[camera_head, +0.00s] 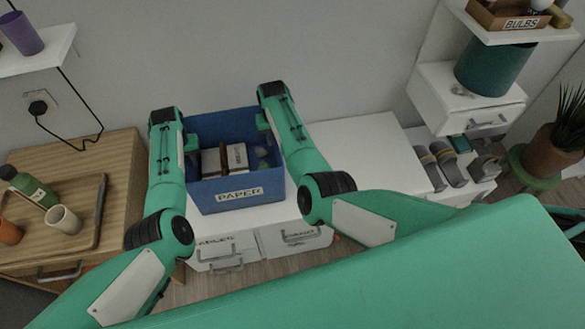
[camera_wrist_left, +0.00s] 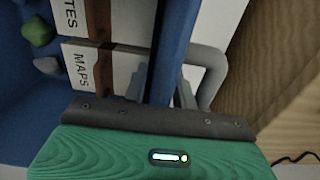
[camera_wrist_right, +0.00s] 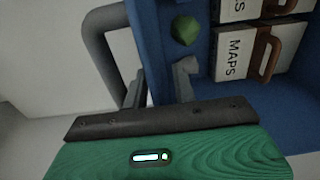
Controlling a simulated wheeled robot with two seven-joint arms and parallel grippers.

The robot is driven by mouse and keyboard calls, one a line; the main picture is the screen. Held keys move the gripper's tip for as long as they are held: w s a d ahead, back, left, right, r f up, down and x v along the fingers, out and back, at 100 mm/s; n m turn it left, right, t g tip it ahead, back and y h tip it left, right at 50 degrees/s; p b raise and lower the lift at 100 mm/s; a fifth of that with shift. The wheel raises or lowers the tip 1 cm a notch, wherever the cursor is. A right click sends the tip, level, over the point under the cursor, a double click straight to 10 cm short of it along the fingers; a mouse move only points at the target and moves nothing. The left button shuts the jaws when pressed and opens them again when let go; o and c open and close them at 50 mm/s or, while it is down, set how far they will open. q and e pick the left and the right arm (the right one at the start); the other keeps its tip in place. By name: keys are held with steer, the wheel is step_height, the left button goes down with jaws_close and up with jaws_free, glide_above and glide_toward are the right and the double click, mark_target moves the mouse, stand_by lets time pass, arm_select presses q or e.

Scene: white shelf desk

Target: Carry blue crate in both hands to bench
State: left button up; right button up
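The blue crate (camera_head: 206,196), labelled PAPER, stands upright over the white desk top, with boxes and small items inside. Its base appears to rest there. My left gripper (camera_head: 190,142) is at its left wall; my right gripper (camera_head: 264,122) is at its right wall. In the left wrist view, the left gripper's fingers (camera_wrist_left: 162,92) lie close on both faces of the crate wall (camera_wrist_left: 172,40), beside a grey handle (camera_wrist_left: 212,65). In the right wrist view, the right gripper's fingers (camera_wrist_right: 160,88) likewise pinch the wall (camera_wrist_right: 158,45), beside its handle (camera_wrist_right: 100,50). The bench is not clearly identifiable.
A wooden table (camera_head: 120,185) at left holds a tray (camera_head: 90,235) with a bottle and cup. The white desk top (camera_head: 365,150) is clear right of the crate. Rolled items (camera_head: 450,165) lie further right, near a drawer unit (camera_head: 470,105) and a potted plant (camera_head: 555,150).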

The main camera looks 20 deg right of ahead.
arm_select(q)
step_height(320, 180, up, 12)
steer(key=shift+f, duration=0.1)
arm_select(e)
step_height(320, 180, up, 12)
stand_by(0.8)
stand_by(0.4)
